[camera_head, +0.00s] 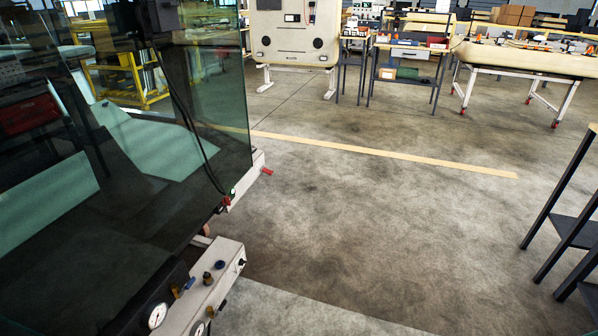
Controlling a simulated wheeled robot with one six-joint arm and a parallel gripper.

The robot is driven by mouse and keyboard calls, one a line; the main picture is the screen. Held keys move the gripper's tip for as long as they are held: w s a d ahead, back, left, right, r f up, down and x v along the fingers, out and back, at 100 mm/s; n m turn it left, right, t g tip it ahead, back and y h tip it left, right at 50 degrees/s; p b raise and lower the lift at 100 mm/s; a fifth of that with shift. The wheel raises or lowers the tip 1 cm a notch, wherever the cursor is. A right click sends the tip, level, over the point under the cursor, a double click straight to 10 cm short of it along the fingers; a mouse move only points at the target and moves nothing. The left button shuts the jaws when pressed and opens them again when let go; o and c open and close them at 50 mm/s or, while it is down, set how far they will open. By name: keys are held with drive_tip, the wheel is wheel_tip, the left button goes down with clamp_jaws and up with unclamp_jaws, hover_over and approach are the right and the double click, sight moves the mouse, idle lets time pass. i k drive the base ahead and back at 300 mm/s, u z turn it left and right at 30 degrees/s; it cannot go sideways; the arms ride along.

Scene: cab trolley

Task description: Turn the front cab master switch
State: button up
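My gripper is not in view. At the lower left stands a cab front with a large dark tinted windscreen (110,130). Below it is a pale panel box (205,304) carrying a brass knob (207,278), a blue knob (220,265), a blue lever (189,284) and a small black knob (242,262) on its right side. Round gauges (157,315) sit near its front. A red handle (266,171) sticks out from a pale bracket farther back. I cannot tell which of these, if any, is the front cab master switch.
Open concrete floor (360,220) with a yellow line (390,155) lies to the right of the cab. A dark metal shelf frame (575,230) stands at the right edge. Workbenches (405,65), a pale cab panel (295,35) and a long trolley (525,58) stand at the back.

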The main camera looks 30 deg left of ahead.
sight(226, 201)
drive_tip(key=u, duration=0.1)
drive_tip(key=i, duration=1.95)
drive_tip(key=u, duration=1.1)
drive_tip(key=i, duration=1.05)
drive_tip(key=u, duration=0.55)
